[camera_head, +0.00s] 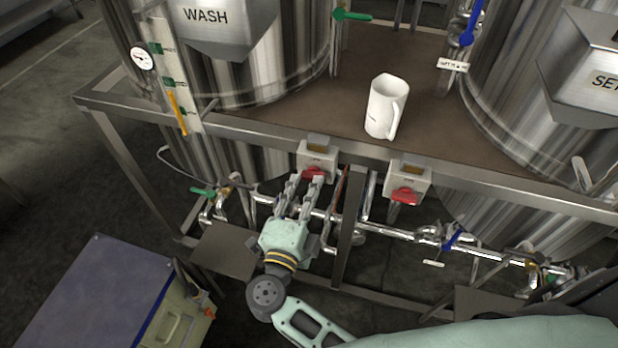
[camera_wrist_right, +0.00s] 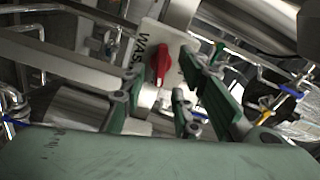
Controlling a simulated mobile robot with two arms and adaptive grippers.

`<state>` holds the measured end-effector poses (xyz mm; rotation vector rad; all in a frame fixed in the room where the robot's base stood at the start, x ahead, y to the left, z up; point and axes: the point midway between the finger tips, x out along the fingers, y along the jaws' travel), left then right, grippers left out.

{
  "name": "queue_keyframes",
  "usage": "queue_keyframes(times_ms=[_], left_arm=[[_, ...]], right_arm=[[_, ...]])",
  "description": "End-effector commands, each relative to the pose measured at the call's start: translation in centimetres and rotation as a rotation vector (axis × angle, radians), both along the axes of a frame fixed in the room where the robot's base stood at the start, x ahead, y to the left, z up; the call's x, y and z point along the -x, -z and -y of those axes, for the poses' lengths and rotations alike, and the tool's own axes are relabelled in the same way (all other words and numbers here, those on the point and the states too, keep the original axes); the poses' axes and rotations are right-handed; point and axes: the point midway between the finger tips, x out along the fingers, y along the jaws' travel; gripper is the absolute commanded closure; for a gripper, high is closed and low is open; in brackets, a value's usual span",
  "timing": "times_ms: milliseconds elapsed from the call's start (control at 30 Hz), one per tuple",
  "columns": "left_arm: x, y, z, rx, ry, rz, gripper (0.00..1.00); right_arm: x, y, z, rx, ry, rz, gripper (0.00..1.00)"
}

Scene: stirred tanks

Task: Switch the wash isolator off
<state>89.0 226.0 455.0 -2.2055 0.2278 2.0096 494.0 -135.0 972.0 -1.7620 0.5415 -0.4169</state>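The wash isolator is a grey box (camera_head: 320,155) with a red handle (camera_head: 313,173), mounted under the platform's front rail below the WASH tank (camera_head: 206,18). In the right wrist view the plate lettered WASH (camera_wrist_right: 146,50) carries the red handle (camera_wrist_right: 161,64), which lies between the open green fingers (camera_wrist_right: 160,76). Whether a finger touches the handle cannot be told. The handle is partly covered by the fingertips in the head view. My left gripper is not in view.
A second isolator box (camera_head: 408,177) with a red handle (camera_head: 405,197) sits to the right. A white jug (camera_head: 385,107) stands on the platform above. Pipes with valves (camera_head: 400,235) and a steel post (camera_head: 350,230) are close to my right gripper. A blue-topped cabinet (camera_head: 90,300) stands lower left.

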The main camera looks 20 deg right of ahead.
Motion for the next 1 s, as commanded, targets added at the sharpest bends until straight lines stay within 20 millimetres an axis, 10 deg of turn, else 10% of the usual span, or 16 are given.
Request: queue_keyframes(times_ms=[567,1000], left_arm=[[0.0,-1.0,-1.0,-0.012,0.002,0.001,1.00],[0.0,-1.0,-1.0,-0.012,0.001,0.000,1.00]], right_arm=[[-2.8,0.1,1.9,0.001,0.000,-0.001,0.71],[-2.8,0.1,1.9,0.002,-0.001,-0.001,1.00]])
